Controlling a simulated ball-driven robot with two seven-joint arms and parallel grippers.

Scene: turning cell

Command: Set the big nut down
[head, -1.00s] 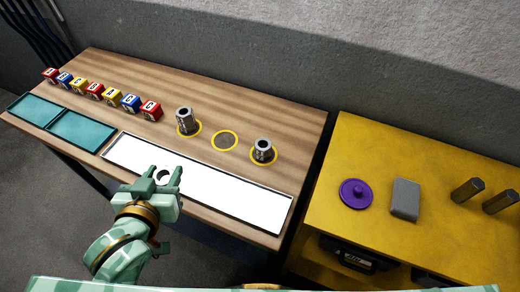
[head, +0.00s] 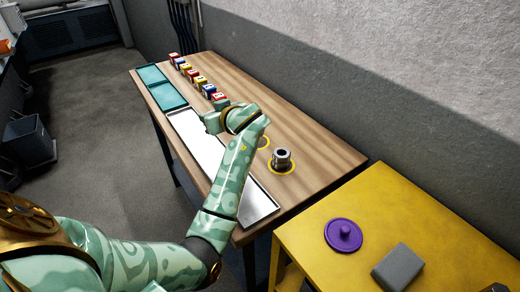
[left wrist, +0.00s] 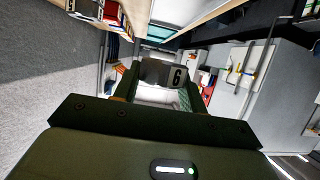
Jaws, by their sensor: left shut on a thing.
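My left gripper (head: 212,121) is over the table near the far part of the white tray, its fingers mostly hidden by my wrist. In the left wrist view my left gripper (left wrist: 160,82) is shut on a grey metal piece (left wrist: 154,72) with a dark label reading 6, which I take for the big nut. The head view does not show it. Another steel nut (head: 282,158) stands upright in the near yellow ring (head: 272,170). The middle yellow ring (head: 264,141) shows partly beside my arm. The third ring is hidden. My right gripper is not in view.
The white tray (head: 258,204) runs along the table's left edge, with teal trays (head: 166,96) beyond it. Several lettered blocks (head: 193,76) stand in a row behind. A yellow table (head: 300,240) at the right holds a purple lid (head: 343,235) and a grey block (head: 399,266).

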